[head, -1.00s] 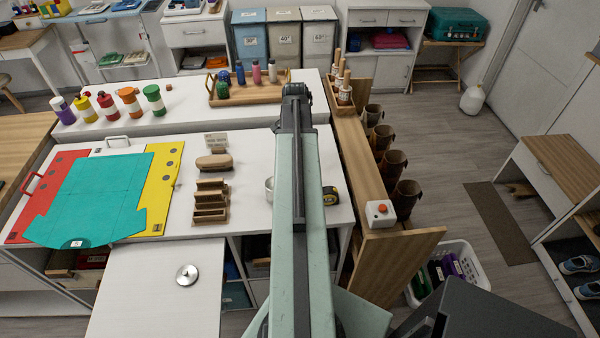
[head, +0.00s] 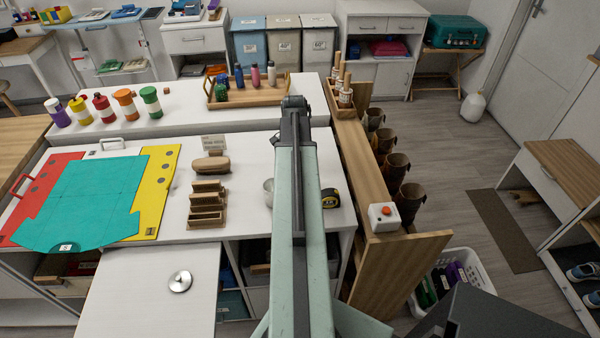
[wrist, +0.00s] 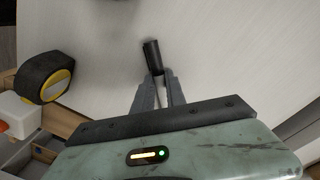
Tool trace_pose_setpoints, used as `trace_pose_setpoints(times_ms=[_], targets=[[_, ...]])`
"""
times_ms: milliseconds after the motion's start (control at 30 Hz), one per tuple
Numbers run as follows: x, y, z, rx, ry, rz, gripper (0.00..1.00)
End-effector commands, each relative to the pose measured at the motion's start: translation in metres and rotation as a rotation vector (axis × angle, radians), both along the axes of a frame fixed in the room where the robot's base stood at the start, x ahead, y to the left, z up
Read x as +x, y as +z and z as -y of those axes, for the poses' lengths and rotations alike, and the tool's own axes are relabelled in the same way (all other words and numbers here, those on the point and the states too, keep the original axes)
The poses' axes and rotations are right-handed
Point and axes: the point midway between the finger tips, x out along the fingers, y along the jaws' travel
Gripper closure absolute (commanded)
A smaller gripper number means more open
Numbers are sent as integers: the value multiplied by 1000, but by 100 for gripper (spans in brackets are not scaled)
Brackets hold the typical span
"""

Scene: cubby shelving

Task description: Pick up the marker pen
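A short dark cylinder, which looks like the marker pen (wrist: 151,53), shows in the wrist view over a pale surface. My gripper (wrist: 162,76) has its two grey fingers at the near end of the pen, with the tips close together on either side of it. I cannot tell whether they press on it or whether the pen rests on the surface. In the head view my own arm hides the gripper and the pen.
A black and yellow tape measure (wrist: 45,77) lies left of my gripper in the wrist view; it also shows in the head view (head: 330,198). A bowl (head: 268,190) and a wooden organizer (head: 207,204) stand left of my arm. A wooden ledge (head: 362,165) runs along the right.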

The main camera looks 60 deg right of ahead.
Motion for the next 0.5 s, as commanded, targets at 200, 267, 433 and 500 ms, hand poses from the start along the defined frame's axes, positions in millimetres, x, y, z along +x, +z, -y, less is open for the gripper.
trace_pose_setpoints(times_ms=[200, 267, 433, 500], targets=[[0, 0, 0, 0, 0, 0, 100], [0, 0, 0, 0, 0, 0, 100], [0, 9, 0, 0, 0, 0, 100], [0, 18, 0, 0, 1, 0, 100]])
